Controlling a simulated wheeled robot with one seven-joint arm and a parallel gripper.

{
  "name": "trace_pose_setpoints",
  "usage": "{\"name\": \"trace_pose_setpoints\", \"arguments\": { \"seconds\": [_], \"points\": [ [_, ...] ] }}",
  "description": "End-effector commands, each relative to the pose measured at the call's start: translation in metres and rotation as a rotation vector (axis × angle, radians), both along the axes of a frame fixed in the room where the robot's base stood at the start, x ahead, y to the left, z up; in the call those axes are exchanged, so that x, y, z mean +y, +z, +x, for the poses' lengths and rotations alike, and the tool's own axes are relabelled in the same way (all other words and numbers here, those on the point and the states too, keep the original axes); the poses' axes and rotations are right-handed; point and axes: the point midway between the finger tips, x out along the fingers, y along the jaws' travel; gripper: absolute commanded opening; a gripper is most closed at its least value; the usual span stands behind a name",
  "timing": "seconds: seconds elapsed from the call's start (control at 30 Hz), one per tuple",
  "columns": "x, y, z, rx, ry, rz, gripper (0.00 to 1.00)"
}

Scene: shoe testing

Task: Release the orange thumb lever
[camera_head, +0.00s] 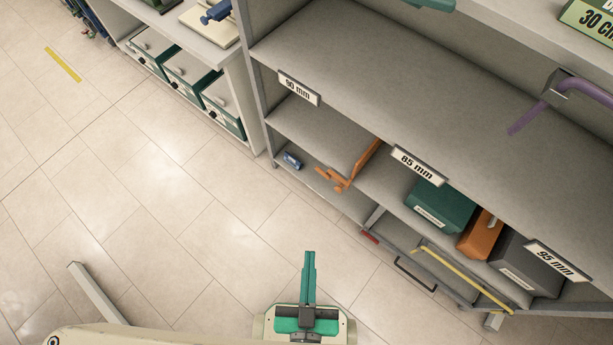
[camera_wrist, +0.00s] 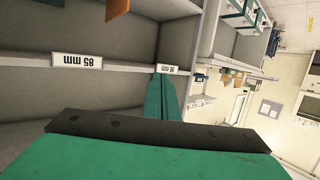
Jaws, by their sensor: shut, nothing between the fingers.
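An orange angular piece (camera_head: 345,172) with a long bar and short prongs sits at the front edge of the lower shelf, left of the 85 mm label. It may be the thumb lever; I cannot tell its exact shape. In the wrist view part of an orange thing (camera_wrist: 117,7) shows at the top edge. My gripper (camera_head: 309,254) is in front of the shelf unit, below and apart from the orange piece. Its green fingers are together and empty. The fingers (camera_wrist: 163,84) also show in the wrist view, pointing toward the shelf edge near a label.
The grey shelf unit (camera_head: 350,70) fills the right side. It holds a green box (camera_head: 440,203), an orange box (camera_head: 480,233), a dark grey box (camera_head: 525,265) and a small blue item (camera_head: 291,160). A yellow bar (camera_head: 465,277) runs along the lower front. The tiled floor (camera_head: 140,190) is clear at left.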

Motion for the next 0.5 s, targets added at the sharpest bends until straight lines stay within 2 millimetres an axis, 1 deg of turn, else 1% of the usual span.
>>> {"name": "trace_pose_setpoints", "arguments": {
  "seconds": [0.23,0.33,0.37,0.43,0.47,0.5],
  "points": [
    [0.0,-0.001,0.0,0.001,0.0,-0.001,0.0],
    [0.003,-0.011,0.001,0.015,0.014,-0.024,0.0],
    [0.005,-0.019,0.002,0.025,0.023,-0.04,0.0],
    [0.009,-0.042,0.005,0.057,0.053,-0.092,0.0],
    [0.011,-0.055,0.006,0.076,0.069,-0.122,0.0],
    [0.015,-0.075,0.008,0.103,0.096,-0.169,0.0]
  ]
}}
